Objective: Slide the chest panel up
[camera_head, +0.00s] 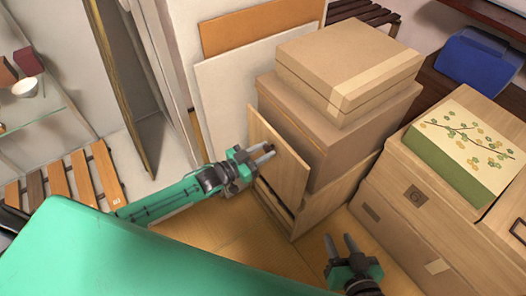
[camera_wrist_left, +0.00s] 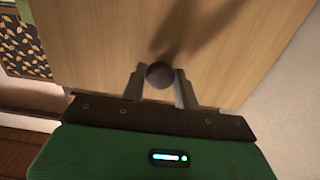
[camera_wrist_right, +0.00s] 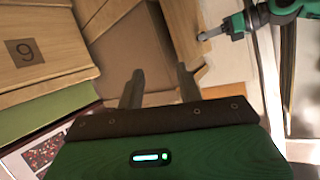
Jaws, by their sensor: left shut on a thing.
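The chest panel (camera_head: 282,165) is a light wooden board on the front of a wooden chest (camera_head: 318,212) in the head view. Its top edge stands above the chest's upper part, and a dark gap (camera_head: 272,200) shows below it. The panel fills much of the left wrist view (camera_wrist_left: 105,35). My left gripper (camera_head: 264,152) is shut on the panel's dark round knob (camera_wrist_left: 160,75), with one finger on each side. My right gripper (camera_head: 342,244) is open and empty, low in front of the chest; its spread fingers show in the right wrist view (camera_wrist_right: 160,85).
Wooden boxes (camera_head: 425,200) stand to the right, with a green flower-patterned box (camera_head: 465,140) on top. A slatted bench (camera_head: 70,182) and glass shelf (camera_head: 30,118) are at left. Some floor (camera_head: 240,225) is clear before the chest.

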